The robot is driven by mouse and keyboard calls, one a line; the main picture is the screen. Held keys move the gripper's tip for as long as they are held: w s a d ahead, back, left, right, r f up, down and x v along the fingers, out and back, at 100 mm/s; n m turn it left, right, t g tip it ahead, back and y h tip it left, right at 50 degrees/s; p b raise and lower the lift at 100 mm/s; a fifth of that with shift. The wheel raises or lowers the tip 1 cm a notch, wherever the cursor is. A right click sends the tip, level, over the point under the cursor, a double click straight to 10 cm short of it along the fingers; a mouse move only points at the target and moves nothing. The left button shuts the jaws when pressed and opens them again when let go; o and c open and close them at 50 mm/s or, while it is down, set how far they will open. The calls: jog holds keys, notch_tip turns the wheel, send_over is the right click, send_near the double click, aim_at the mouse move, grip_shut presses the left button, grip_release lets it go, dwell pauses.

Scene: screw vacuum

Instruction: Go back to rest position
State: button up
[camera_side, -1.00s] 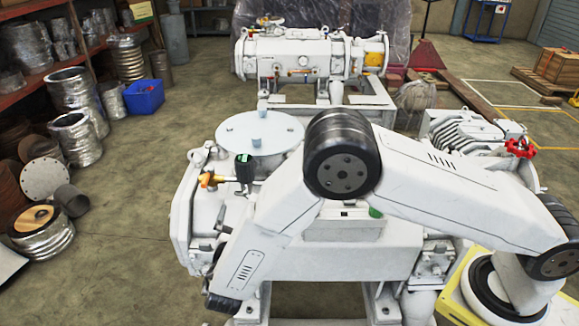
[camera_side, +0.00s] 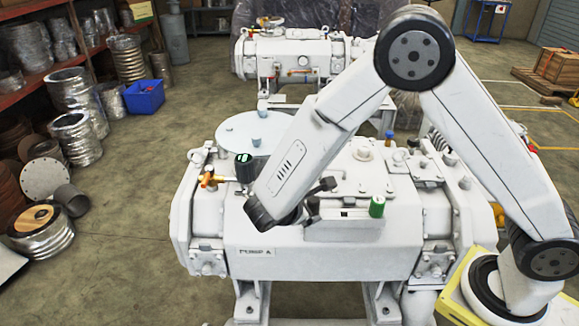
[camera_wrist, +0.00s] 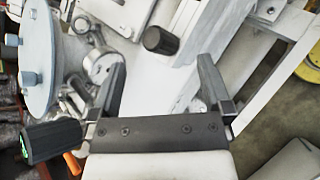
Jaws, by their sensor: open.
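My gripper (camera_wrist: 160,92) shows in the wrist view with its two dark fingers spread apart and nothing between them. In the side view my arm is bent up high, its elbow above the white pump (camera_side: 250,262) marked "PUMP A". The gripper end is low over the pump's top, mostly hidden behind my wrist. A black knob (camera_wrist: 161,40) lies beyond the fingertips in the wrist view. A black-capped valve with a green mark (camera_side: 245,167) stands left of my wrist, and it also shows at the lower left of the wrist view (camera_wrist: 50,141).
A round pale blue disc (camera_side: 255,130) lies flat behind the valve. A green-capped fitting (camera_side: 377,206) is on the pump right of my wrist. A second white pump (camera_side: 290,55) stands behind.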

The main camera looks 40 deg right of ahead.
jog(key=s+d+r+m+y, duration=0.2)
jog(key=s+m+y, duration=0.3)
jog(key=s+m, duration=0.1)
jog(key=s+d+r+m+y, duration=0.2)
jog(key=s+m+y, duration=0.3)
jog(key=m, duration=0.3)
jog(key=shift+s+d+r+y, duration=0.35)
jog(key=shift+d+r+y, duration=0.05)
jog(key=shift+d, duration=0.05)
dwell(0.3)
